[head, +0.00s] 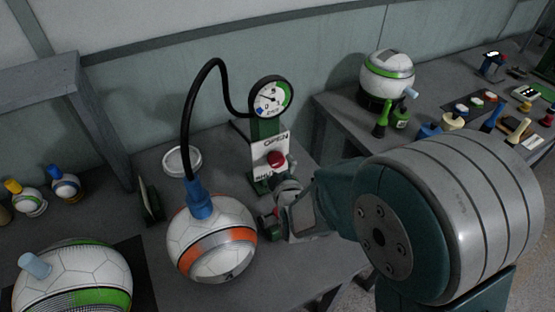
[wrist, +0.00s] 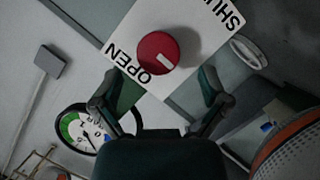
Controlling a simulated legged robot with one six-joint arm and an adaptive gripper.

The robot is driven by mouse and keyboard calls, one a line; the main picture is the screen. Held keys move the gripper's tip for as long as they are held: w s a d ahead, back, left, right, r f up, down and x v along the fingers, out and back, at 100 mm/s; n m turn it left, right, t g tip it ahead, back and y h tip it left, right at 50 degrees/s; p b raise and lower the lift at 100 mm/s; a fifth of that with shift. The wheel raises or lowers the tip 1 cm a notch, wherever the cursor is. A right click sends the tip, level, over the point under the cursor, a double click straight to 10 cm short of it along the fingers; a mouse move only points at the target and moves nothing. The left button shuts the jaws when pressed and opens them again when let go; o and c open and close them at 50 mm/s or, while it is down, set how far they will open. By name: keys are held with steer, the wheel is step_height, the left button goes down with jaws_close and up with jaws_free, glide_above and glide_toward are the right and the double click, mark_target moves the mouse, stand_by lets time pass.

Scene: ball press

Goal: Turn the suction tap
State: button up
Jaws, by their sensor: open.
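The suction tap is a round red knob (wrist: 157,52) with a short white mark, on a white placard (wrist: 180,28) lettered OPEN and SHUT. In the wrist view OPEN is at the lower left and SHUT at the upper right; the white mark lies towards the lower right of the knob. The red knob also shows in the head view (head: 275,158), below the gauge on a green stand. My gripper (wrist: 160,80) is open and empty, its two fingers apart on either side of the view below the knob. In the head view my gripper (head: 284,196) is just below the knob.
A dial gauge (head: 271,98) tops the stand; a black hose (head: 187,120) runs from it to a white and orange ball (head: 211,243) close left of my gripper. A white ring (head: 182,160) lies behind the ball. Another ball (head: 72,285) is at front left. A right-hand bench holds tools.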

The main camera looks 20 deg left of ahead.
mark_target(277, 163)
steer(key=shift+x, duration=2.15)
steer(key=c, duration=1.1)
